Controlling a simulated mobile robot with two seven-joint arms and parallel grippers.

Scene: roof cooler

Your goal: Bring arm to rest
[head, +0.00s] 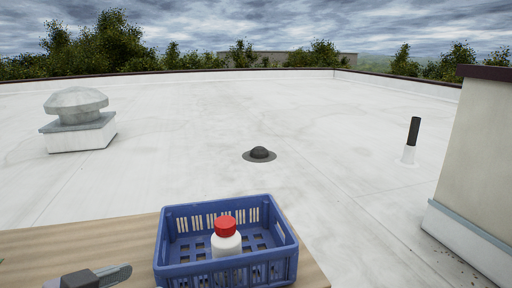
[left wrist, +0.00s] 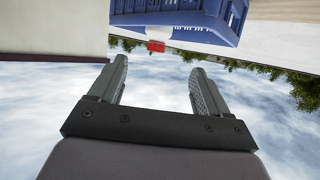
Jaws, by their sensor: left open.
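My left gripper (head: 142,278) is at the bottom left of the head view, over the wooden table and left of the blue crate, partly cut off by the frame edge. In the left wrist view its two fingers (left wrist: 158,66) are spread apart with nothing between them. The blue crate (head: 226,275) stands on the table with a white bottle (head: 227,244) with a red cap upright inside it. The crate (left wrist: 215,22) and the red cap (left wrist: 156,46) also show upside down at the top of the left wrist view. My right gripper is in neither view.
The tan table top (head: 80,240) is bare left of the crate. Beyond lies a white roof with a domed vent (head: 76,105), a low black drain dome (head: 260,154), a black-topped pipe (head: 412,138) and a beige wall block (head: 480,160) at the right.

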